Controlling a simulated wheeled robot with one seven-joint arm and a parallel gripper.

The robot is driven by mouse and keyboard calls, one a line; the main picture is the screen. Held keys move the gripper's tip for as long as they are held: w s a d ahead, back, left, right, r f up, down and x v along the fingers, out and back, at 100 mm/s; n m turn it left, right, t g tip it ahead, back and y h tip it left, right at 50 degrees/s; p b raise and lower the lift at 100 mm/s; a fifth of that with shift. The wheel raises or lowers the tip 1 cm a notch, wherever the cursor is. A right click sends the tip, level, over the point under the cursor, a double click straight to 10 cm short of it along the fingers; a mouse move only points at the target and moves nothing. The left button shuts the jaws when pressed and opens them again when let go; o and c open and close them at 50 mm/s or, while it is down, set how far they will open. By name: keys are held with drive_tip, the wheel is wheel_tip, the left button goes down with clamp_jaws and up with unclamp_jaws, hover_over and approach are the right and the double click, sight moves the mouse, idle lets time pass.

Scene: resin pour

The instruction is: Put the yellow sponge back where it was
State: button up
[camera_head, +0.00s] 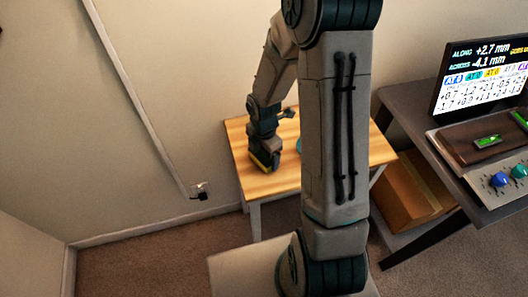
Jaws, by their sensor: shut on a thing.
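My gripper (264,164) points down over the left part of a small wooden table (248,187). It is shut on the yellow sponge (261,163), which shows only as a thin yellow strip at the fingertips. The sponge is at or just above the table top; I cannot tell whether it touches the wood. The rest of the sponge is hidden by the gripper.
A teal thing (299,146) on the table is mostly hidden behind my arm. The table's front left is bare. To the right stands a dark desk (408,110) with a screen (487,75) and a control panel (497,185). A cardboard box (405,195) sits below.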

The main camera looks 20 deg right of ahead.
drive_tip(key=shift+f, duration=0.2)
drive_tip(key=o, duration=0.9)
drive_tip(key=shift+r, duration=0.1)
drive_tip(key=shift+r, duration=0.1)
wheel_tip(320, 180, up, 12)
drive_tip(key=p, duration=0.1)
drive_tip(key=shift+s+r+m+t, duration=0.5)
drive_tip(key=shift+s+r+m, duration=1.85)
drive_tip(key=shift+m, duration=1.4)
drive_tip(key=shift+s+r+m+t, duration=0.5)
drive_tip(key=shift+s+r+m, duration=1.75)
drive_tip(key=shift+m, duration=1.45)
drive_tip(key=shift+s+r+m+t, duration=0.5)
drive_tip(key=shift+s+r+m, duration=1.85)
drive_tip(key=shift+m, duration=1.4)
drive_tip(key=shift+s+f, duration=0.2)
drive_tip(key=shift+f, duration=0.05)
